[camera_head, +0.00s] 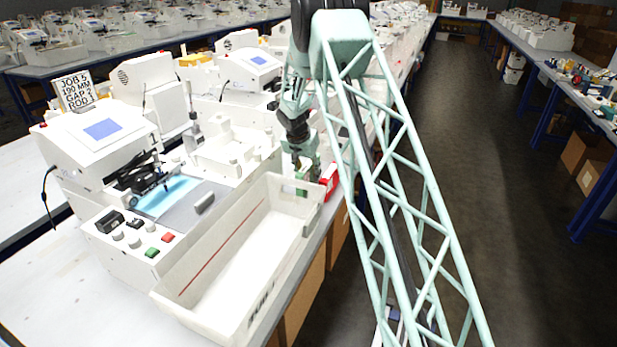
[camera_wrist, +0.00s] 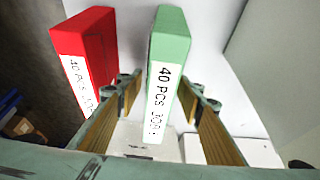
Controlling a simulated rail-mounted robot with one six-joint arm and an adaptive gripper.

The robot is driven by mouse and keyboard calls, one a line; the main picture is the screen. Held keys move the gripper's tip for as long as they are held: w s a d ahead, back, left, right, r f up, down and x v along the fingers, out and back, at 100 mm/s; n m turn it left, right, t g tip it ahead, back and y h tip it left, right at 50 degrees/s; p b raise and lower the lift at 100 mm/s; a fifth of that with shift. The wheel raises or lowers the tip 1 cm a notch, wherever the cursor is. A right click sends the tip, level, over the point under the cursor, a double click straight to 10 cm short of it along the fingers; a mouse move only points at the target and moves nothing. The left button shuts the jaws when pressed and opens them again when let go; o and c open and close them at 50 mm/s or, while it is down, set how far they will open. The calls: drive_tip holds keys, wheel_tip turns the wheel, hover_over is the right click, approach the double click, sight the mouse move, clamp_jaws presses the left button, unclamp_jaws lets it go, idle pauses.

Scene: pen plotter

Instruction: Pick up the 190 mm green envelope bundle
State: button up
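In the head view a small part of the green bundle (camera_head: 301,187) shows below my gripper (camera_head: 305,163). In the wrist view my gripper (camera_wrist: 160,92) is open, its two wood-coloured finger pads on either side of the bundle's labelled part. A gap shows on the left side; contact on the right is hard to tell. A red bundle (camera_wrist: 85,46) stands just left of it, outside the fingers.
The red bundle also shows in the head view (camera_head: 329,178), right of the green one at the bench edge. A long white bin (camera_head: 232,262) stands in front. White plotter machines (camera_head: 95,145) line the bench. White blocks (camera_wrist: 192,148) lie under the fingers in the wrist view.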

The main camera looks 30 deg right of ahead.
drive_tip(key=shift+f, duration=0.1)
drive_tip(key=shift+c, duration=0.7)
drive_tip(key=c, duration=0.9)
drive_tip(key=shift+r, duration=0.2)
wheel_tip(320, 180, up, 18)
drive_tip(key=p, duration=0.2)
drive_tip(key=shift+f+p, duration=0.2)
drive_tip(key=shift+p, duration=0.2)
